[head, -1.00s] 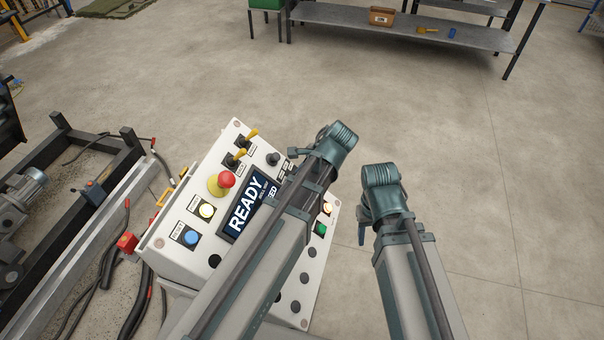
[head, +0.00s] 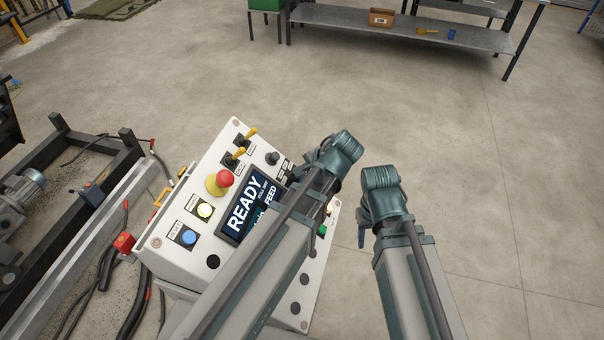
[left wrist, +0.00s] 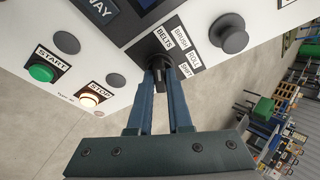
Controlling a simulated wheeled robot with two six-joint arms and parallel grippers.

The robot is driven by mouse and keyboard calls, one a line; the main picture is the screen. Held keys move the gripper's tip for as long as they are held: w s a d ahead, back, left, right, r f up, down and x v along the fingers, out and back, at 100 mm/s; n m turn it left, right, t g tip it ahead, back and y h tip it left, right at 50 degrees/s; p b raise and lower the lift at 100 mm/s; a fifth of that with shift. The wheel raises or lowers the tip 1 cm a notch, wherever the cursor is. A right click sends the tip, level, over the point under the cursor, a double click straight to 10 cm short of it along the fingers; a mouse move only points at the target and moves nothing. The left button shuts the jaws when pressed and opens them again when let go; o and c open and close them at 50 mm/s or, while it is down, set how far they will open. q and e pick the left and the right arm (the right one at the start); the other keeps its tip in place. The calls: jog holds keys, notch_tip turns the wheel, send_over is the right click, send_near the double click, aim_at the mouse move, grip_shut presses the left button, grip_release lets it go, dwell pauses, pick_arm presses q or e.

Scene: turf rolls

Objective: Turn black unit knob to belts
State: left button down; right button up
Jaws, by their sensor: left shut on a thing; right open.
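The black unit knob (left wrist: 153,50) is in the left wrist view, beside a column of labels (left wrist: 178,50) with BELTS at one end. My left gripper (left wrist: 160,67) is shut on the knob, its two blue fingers close together at it. The fingers cover much of the knob, so I cannot tell which label it points to. In the head view my left arm crosses the white control panel (head: 160,243) and hides the knob. My right gripper (head: 363,226) is open and empty, off the panel's right side above bare floor.
The panel carries a READY screen (head: 246,204), a red emergency button (head: 225,178), yellow-tipped levers (head: 251,134) and a blue button (head: 188,237). Another black knob (left wrist: 229,34) stands close to my left fingers. Open floor lies right; a grey bench (head: 400,24) is far behind.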

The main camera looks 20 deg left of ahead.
pick_arm(q)
jog(key=shift+s+f, duration=0.1)
jog(key=shift+s, duration=0.05)
jog(key=c, duration=0.8)
grip_release()
jog(key=shift+c, duration=0.2)
jog(key=shift+a, duration=0.1)
pick_arm(e)
jog(key=shift+a, duration=0.1)
pick_arm(q)
jog(key=shift+r, duration=0.2)
pick_arm(e)
jog(key=shift+r, duration=0.1)
